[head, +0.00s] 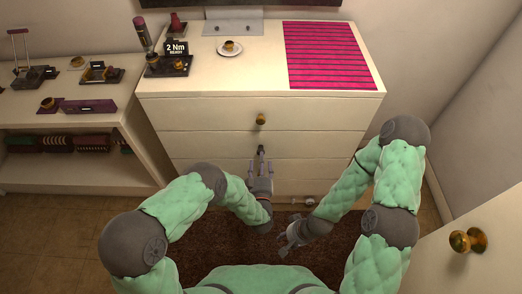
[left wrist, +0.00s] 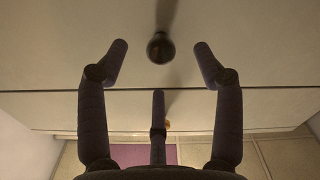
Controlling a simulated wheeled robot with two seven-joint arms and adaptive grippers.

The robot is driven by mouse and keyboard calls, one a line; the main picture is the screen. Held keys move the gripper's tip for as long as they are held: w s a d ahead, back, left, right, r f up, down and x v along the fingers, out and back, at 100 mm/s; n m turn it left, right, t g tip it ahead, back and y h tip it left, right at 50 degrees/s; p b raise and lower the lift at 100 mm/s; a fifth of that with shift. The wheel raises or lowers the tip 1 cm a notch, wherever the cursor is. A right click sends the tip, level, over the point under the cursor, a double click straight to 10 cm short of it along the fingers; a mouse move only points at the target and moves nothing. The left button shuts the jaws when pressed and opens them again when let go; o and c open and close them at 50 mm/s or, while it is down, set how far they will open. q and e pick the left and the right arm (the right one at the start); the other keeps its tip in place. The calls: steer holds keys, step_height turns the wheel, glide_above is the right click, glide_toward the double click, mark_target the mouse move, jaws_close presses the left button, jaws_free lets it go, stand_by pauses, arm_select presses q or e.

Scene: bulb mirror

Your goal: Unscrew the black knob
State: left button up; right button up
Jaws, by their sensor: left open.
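In the left wrist view a round, dark knob (left wrist: 160,47) sticks out from a pale drawer front. My left gripper (head: 261,155) is open in front of the dresser's middle drawers. In its wrist view (left wrist: 160,60) two fingertips stand on either side of the knob, apart from it, and a third finger shows below. The dark knob does not show clearly in the head view. A brass knob (head: 260,119) there is on a drawer above my left gripper. My right gripper (head: 290,240) hangs low over the rug; its finger opening is unclear.
The cream dresser (head: 210,145) carries a pink striped mat (head: 325,55), a saucer (head: 230,49) and a dark "2 Nm" device (head: 176,48). A shelf unit (head: 60,121) stands left. A door with a brass handle (head: 465,240) is near at right.

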arm_select(q)
steer(key=s, duration=0.3)
steer(key=shift+p, duration=0.4)
